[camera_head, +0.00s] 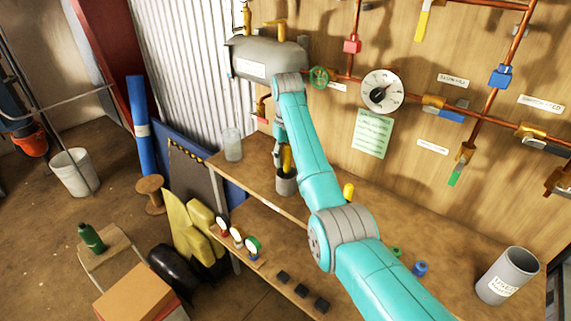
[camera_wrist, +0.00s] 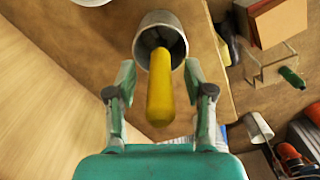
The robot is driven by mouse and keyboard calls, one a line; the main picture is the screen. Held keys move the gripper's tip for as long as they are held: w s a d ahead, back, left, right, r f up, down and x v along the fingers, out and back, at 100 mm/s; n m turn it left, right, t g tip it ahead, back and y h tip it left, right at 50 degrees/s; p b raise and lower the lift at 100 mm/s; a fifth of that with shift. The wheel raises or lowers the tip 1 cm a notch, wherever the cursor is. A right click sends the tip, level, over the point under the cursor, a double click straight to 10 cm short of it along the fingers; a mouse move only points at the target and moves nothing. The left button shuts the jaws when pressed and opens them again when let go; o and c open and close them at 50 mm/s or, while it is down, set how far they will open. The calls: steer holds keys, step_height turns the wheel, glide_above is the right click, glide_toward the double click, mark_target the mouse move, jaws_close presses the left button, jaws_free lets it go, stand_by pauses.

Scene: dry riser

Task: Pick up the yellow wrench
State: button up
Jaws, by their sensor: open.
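A yellow handle, which looks like the yellow wrench (camera_head: 287,158), stands upright in a grey cup (camera_head: 286,187) on the wooden bench. In the wrist view the yellow wrench (camera_wrist: 160,92) rises out of the grey cup (camera_wrist: 147,25) toward the camera. My gripper (camera_wrist: 159,80) is open, with one finger on each side of the yellow handle and visible gaps between. In the head view my gripper (camera_head: 278,152) is beside the handle, just above the cup. The lower end of the wrench is hidden inside the cup.
A clear jar (camera_head: 232,145) stands left of the cup. A small yellow item (camera_head: 348,192) is partly behind my arm. A grey labelled container (camera_head: 507,275) stands at the bench's right. Copper pipes, valves and a gauge (camera_head: 382,92) line the wall behind.

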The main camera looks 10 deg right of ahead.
steer(key=shift+f, duration=0.15)
steer(key=shift+c, duration=0.3)
jaws_close()
